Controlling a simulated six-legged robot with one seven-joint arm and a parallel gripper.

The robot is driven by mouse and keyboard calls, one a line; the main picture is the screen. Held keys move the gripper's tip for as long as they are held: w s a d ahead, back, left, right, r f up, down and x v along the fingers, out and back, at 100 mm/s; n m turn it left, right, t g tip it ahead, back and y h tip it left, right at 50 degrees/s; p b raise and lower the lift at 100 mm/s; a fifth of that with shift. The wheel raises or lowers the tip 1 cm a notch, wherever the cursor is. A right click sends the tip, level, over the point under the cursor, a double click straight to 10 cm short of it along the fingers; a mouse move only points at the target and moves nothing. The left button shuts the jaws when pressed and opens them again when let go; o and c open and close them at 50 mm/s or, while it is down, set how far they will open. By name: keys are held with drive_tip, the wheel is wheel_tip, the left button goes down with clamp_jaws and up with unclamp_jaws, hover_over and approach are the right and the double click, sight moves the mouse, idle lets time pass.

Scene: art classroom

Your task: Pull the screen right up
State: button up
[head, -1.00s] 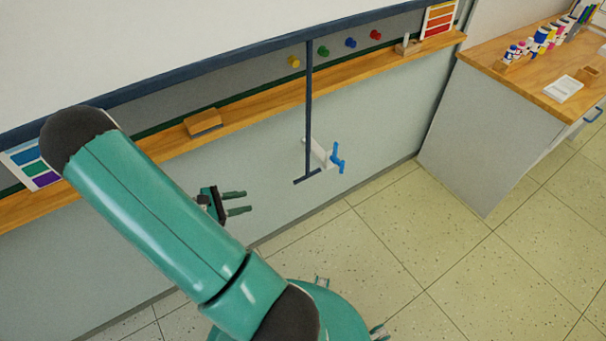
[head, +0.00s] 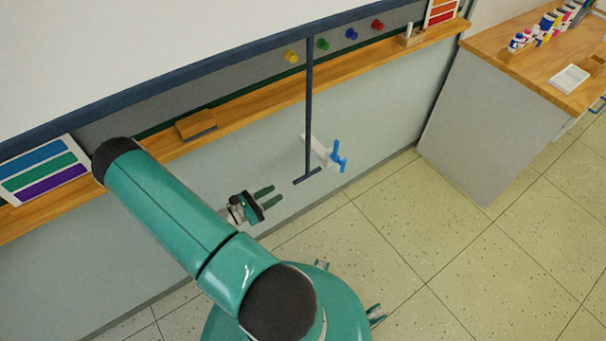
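The white screen (head: 150,55) hangs at the upper left with a dark blue bar (head: 210,69) along its lower edge. A thin dark blue pull rod (head: 309,110) hangs from that bar and ends in a short crosspiece (head: 307,176) low in front of the wall. My gripper (head: 269,196) is open and empty, to the left of and a little below the crosspiece in the picture. Its two fingers point right, towards the rod, and touch nothing that I can see.
A blue handle on a white bracket (head: 338,157) is just right of the rod. A wooden ledge (head: 260,96) runs along the wall with an eraser (head: 196,125) on it. A wood-topped cabinet (head: 475,125) stands right. The tiled floor (head: 400,240) between is clear.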

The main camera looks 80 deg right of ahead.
sight(305, 177)
drive_tip(key=x, duration=1.3)
drive_tip(key=shift+s+a, duration=0.1)
drive_tip(key=shift+a, duration=0.05)
drive_tip(key=shift+c, duration=0.3)
clamp_jaws()
